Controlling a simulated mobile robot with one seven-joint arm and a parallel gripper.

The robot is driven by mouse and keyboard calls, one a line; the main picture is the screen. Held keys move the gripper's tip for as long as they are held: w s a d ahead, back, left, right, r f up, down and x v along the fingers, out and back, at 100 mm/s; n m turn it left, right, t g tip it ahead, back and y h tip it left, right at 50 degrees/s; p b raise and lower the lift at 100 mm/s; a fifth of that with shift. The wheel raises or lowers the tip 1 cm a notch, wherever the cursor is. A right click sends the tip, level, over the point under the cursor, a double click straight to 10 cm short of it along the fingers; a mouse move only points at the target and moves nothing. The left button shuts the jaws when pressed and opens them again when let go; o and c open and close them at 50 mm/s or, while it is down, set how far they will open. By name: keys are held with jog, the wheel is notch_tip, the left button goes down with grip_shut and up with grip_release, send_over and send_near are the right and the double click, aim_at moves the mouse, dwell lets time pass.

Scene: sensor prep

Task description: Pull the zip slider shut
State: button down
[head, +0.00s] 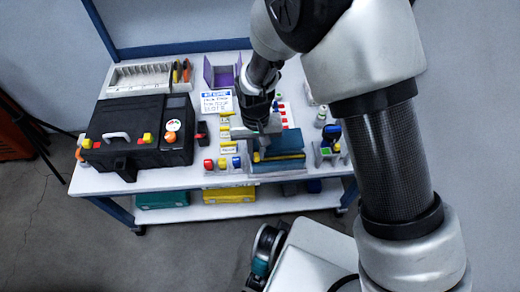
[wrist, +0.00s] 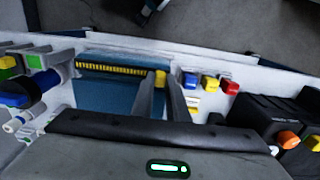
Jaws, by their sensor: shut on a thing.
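A blue pouch (head: 285,141) lies near the front edge of the white table, and it also shows in the wrist view (wrist: 110,95). A yellow zip (wrist: 112,69) runs along its edge, with a yellow slider (wrist: 160,78) at the zip's right end in the wrist view. My gripper (wrist: 160,88) is shut on the slider, with one grey finger on each side of it. In the head view my gripper (head: 262,143) is over the pouch's left end, and the fingertips are hard to make out there.
A black case (head: 138,133) stands on the table's left part. Red, blue and yellow blocks (head: 222,163) sit just left of the pouch. A grey holder with coloured parts (head: 330,147) stands to its right. A white label card (head: 216,102) and purple bin (head: 222,74) are behind.

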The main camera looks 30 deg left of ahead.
aim_at(255, 155)
jog(key=c, duration=1.7)
grip_release()
jog(key=shift+s+a, duration=0.1)
jog(key=shift+a, duration=0.15)
notch_tip(255, 155, up, 18)
jog(key=p, duration=0.3)
jog(key=shift+f+p, duration=0.25)
jog(key=shift+p, duration=0.1)
jog(key=w+d+r+m+t+y, duration=0.15)
jog(key=w+d+r, duration=0.25)
jog(key=d+r, duration=1.05)
jog(key=s+d+r+m+t+h, duration=0.1)
jog(key=s+d+r+m, duration=0.15)
jog(key=d, duration=0.45)
jog(key=s+d+r+m+t, duration=0.1)
jog(key=s+d+r+t, duration=0.1)
jog(key=s+d, duration=0.35)
jog(key=s+d+r+m+t+h, duration=0.1)
jog(key=d+r, duration=0.1)
jog(key=d, duration=0.7)
jog(key=shift+y, duration=0.25)
jog(key=r+p, duration=1.7)
jog(key=shift+a, duration=0.2)
